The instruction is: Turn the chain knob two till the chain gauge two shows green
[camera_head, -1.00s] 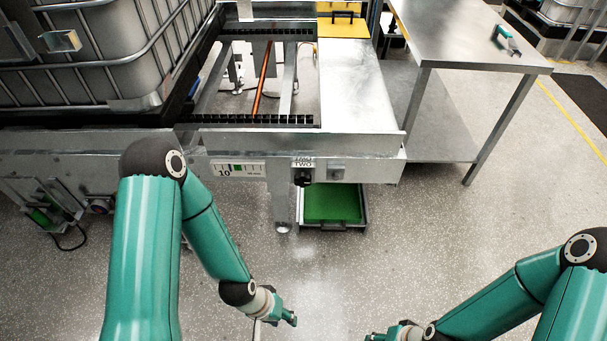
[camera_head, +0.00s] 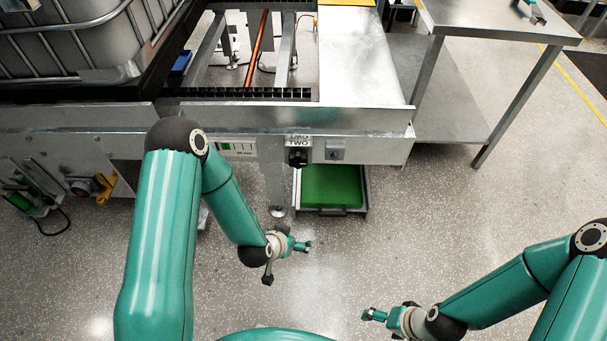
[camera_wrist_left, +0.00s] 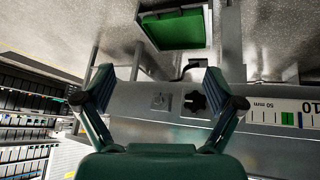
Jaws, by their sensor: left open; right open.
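The black chain knob two (camera_head: 298,157) sits on the front of the grey metal frame, under a plate reading TWO. It also shows in the left wrist view (camera_wrist_left: 194,103), between my open fingers but beyond them. My left gripper (camera_head: 303,246) is open and empty, apart from the knob. My right gripper (camera_head: 372,316) is open and empty over the floor.
A grey box (camera_head: 336,150) is fixed right of the knob. A green-lined tray (camera_head: 332,186) stands low beneath it. A metal table (camera_head: 470,22) is at the right, and a caged tank (camera_head: 70,45) at the upper left. The floor before the frame is clear.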

